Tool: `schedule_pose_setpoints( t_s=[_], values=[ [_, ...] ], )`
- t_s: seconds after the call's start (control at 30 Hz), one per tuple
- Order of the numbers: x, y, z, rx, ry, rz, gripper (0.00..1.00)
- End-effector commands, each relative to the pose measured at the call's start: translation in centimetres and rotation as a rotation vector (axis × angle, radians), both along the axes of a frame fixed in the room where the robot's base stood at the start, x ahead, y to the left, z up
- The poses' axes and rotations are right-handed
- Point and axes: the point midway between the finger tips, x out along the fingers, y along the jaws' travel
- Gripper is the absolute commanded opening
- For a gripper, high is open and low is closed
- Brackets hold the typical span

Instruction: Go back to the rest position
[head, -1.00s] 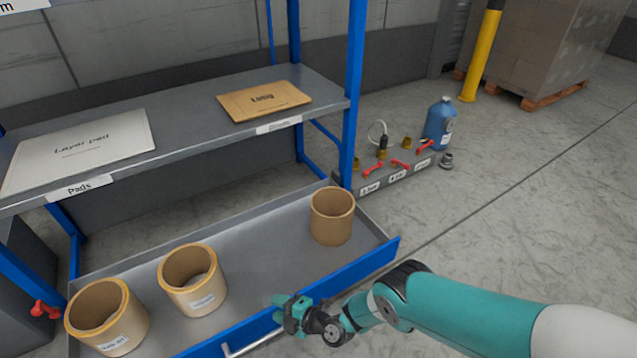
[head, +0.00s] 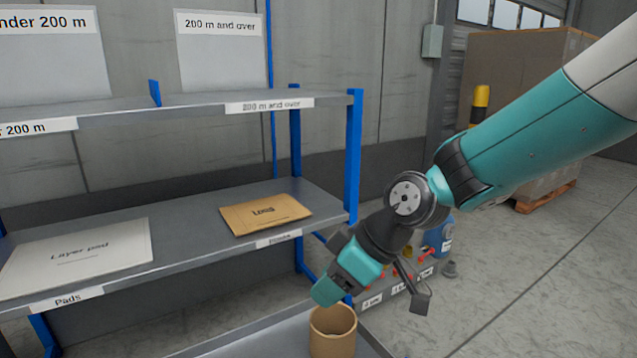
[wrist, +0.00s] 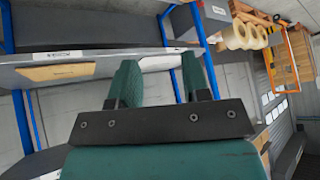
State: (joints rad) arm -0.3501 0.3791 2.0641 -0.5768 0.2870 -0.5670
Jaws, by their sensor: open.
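My gripper (head: 318,292) hangs from my teal arm in the right half of the head view, above and in front of the open drawer. In the wrist view its two teal fingers (wrist: 160,82) stand apart with nothing between them, so it is open and empty. Just below it in the head view, a tan cardboard core (head: 332,335) stands upright in the drawer (head: 262,345). The gripper appears apart from the core, though part of the overlap is hard to judge. The arm hides part of the floor items behind it.
A blue-post shelf (head: 350,190) holds a white layer pad (head: 75,257) and a brown envelope-like pad (head: 265,214). A blue bottle (head: 437,236) and a grey valve bench (head: 400,290) stand on the floor behind my arm. A wrapped pallet (head: 510,90) is farther back. Floor at right is clear.

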Motion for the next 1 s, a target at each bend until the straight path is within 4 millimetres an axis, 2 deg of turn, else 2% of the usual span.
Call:
schedule_pose_setpoints(
  t_s=[0.03, 0.2, 0.37, 0.57, 0.6, 0.87, 1.0],
  values=[
    [-2.1, -1.7, 1.8, -0.023, 0.039, -0.05, 0.43],
    [-9.0, -6.6, 4.5, -0.109, 0.192, -0.222, 0.43],
    [-14.2, -9.9, 5.3, -0.172, 0.29, -0.353, 0.43],
    [-19.9, -13.3, 5.2, -0.238, 0.387, -0.505, 0.43],
    [-19.6, -13.1, 7.2, -0.237, 0.388, -0.502, 0.43],
    [-19.4, -13.0, 13.6, -0.237, 0.388, -0.496, 0.43],
    [-19.4, -13.0, 18.2, -0.236, 0.387, -0.496, 0.43]
  ],
)
